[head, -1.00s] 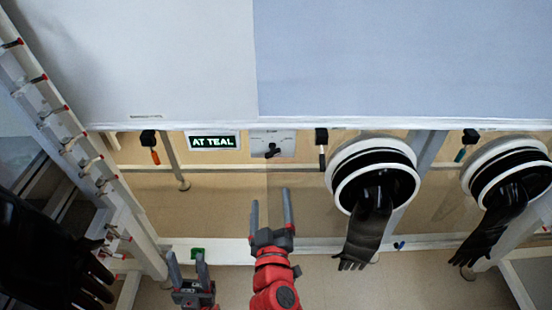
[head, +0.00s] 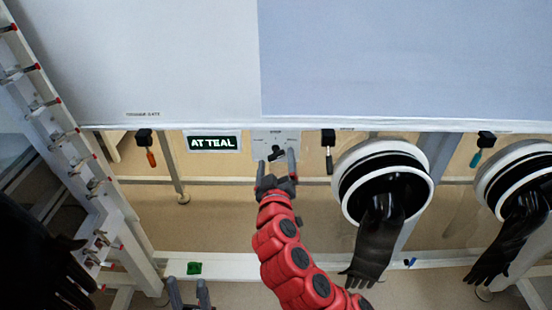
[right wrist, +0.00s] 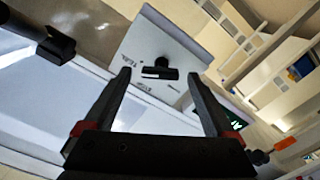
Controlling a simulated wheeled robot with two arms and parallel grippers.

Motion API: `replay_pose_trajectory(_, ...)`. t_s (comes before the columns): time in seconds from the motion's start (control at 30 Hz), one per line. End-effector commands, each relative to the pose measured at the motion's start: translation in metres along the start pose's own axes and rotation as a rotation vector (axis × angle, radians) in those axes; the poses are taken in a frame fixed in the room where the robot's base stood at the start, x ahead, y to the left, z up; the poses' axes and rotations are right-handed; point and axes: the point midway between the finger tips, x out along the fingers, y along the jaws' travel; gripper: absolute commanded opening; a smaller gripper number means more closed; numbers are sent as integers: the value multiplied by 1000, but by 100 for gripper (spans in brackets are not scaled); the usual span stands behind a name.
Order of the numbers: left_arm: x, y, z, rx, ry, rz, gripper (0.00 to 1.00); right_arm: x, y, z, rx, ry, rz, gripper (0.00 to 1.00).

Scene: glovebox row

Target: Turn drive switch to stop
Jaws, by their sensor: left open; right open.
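The drive switch is a black knob (head: 278,153) on a pale square plate (head: 262,137) under the front edge of the white panels. In the right wrist view the black knob (right wrist: 160,73) shows as a bar on its plate (right wrist: 190,45), just beyond and between my fingertips. My right gripper (head: 277,160) is open around the knob's place in the head view; it also shows open in the right wrist view (right wrist: 158,78). I cannot tell whether a finger touches the knob. My left gripper (head: 188,290) is open and empty at the bottom edge, partly cut off.
Tools with orange (head: 151,159), black (head: 329,160) and teal (head: 475,158) handles hang along the edge. A glove port (head: 345,190) with a black glove (head: 373,245) is right of my right arm.

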Motion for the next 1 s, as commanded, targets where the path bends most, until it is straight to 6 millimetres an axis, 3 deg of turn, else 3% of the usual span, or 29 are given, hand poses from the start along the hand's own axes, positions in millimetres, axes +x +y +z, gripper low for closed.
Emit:
replay_pose_trajectory(0.23, -2, 0, 0, 0, 0, 0, 50, 24, 0, 0, -1, -1, 0, 90)
replay_pose_trajectory(0.57, -2, 0, 0, 0, 0, 0, 50, 28, 0, 0, -1, 0, 0, 90)
replay_pose_trajectory(0.67, -2, 0, 0, 0, 0, 0, 50, 28, 0, 0, -1, 0, 0, 76)
replay_pose_trajectory(1.0, -2, 0, 0, 0, 0, 0, 50, 27, 0, 0, 0, 0, 0, 14)
